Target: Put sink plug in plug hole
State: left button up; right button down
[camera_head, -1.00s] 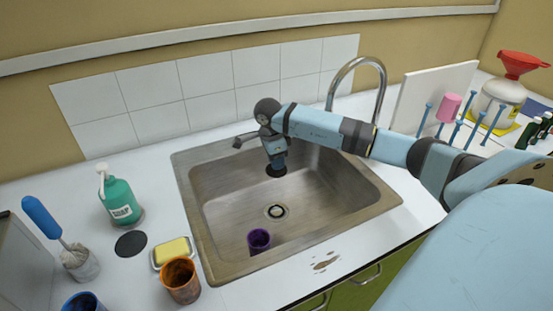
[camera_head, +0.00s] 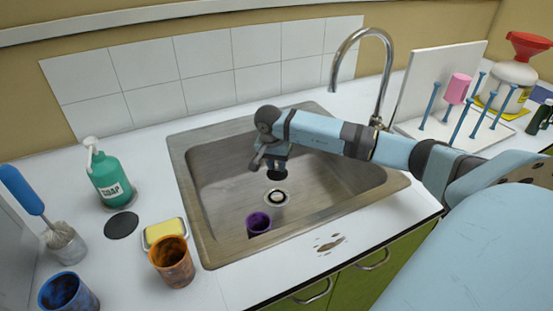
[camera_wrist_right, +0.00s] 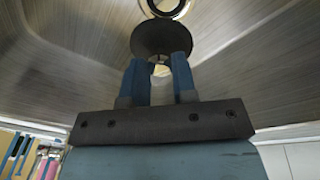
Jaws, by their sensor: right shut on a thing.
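The black round sink plug (camera_wrist_right: 161,37) is held between the two blue fingers of my right gripper (camera_wrist_right: 160,68) in the right wrist view. In the head view my right gripper (camera_head: 277,170) points down inside the steel sink (camera_head: 215,210), with the dark plug (camera_head: 277,176) at its tip. The plug hole (camera_head: 276,197), a pale ring with a dark centre, lies on the basin floor just in front of the plug. It also shows beyond the plug in the right wrist view (camera_wrist_right: 164,12). The plug is apart from the hole. My left gripper is not in view.
A purple cup (camera_head: 258,223) stands in the basin near its front wall. The curved tap (camera_head: 378,85) rises behind the right side of the sink. Soap bottle (camera_head: 110,178), yellow soap (camera_head: 164,231) and orange cup (camera_head: 172,262) stand left of the sink.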

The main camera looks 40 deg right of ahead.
notch_tip(320, 180, down, 10)
jog(key=shift+f+b, duration=0.15)
jog(key=shift+b, duration=0.2)
jog(key=c, duration=0.9)
grip_release()
jog(key=r, duration=0.3)
jog(key=a+r, duration=0.1)
jog(key=r, duration=0.3)
jog(key=r+p, duration=0.1)
jog(key=r, duration=0.3)
jog(key=shift+w+a+r, duration=0.1)
jog(key=shift+w+a, duration=0.05)
jog(key=shift+a, duration=0.2)
jog(key=shift+r, duration=0.4)
